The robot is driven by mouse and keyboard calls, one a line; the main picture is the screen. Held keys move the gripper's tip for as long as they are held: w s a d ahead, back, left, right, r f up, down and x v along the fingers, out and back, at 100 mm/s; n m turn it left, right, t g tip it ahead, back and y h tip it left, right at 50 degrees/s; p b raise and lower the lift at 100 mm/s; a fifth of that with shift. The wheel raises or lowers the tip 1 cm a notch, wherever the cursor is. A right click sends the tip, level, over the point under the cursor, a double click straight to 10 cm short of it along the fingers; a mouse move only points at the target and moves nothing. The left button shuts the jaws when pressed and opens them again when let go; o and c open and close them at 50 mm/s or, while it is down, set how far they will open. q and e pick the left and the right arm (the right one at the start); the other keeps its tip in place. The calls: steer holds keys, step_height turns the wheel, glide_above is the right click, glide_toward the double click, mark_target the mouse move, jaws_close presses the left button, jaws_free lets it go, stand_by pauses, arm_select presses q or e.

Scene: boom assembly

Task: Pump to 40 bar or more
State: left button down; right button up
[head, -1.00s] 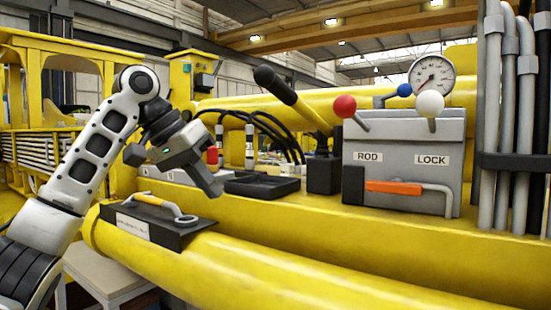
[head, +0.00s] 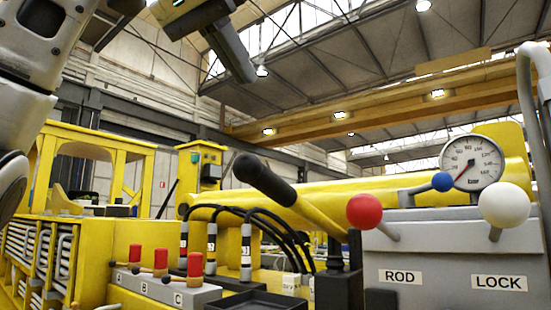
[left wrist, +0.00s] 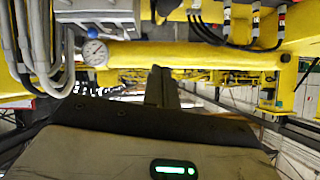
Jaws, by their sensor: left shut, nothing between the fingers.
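The pump lever has a black grip (head: 264,179) and a yellow shaft, and slants up to the left. The round pressure gauge (head: 472,162) stands behind the grey valve box (head: 455,245); its needle points to the lower left, near the low end of the scale, and the exact reading is too small to tell. The gauge also shows in the left wrist view (left wrist: 95,53). My left gripper (head: 237,62) is raised at the top of the head view, above and apart from the lever grip. Its fingers (left wrist: 160,88) are together and empty. My right gripper is not in view.
A red knob (head: 364,211), a white knob (head: 505,205) and a blue knob (head: 442,181) stand on and behind the valve box. Black hoses (head: 268,218) rise left of the lever. Red-capped valves (head: 161,259) sit lower left. The air around the lever grip is clear.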

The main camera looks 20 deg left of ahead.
arm_select(q)
steer(key=s, duration=0.1)
glide_above(271, 171)
step_height(271, 171, down, 5)
steer(key=shift+w+r+p, duration=0.1)
steer(key=shift+p, duration=0.2)
steer(key=f, duration=0.3)
steer(key=shift+a, duration=0.35)
steer(key=shift+s+a+f, duration=0.15)
steer(key=shift+s+f, duration=0.05)
steer(key=shift+f, duration=0.4)
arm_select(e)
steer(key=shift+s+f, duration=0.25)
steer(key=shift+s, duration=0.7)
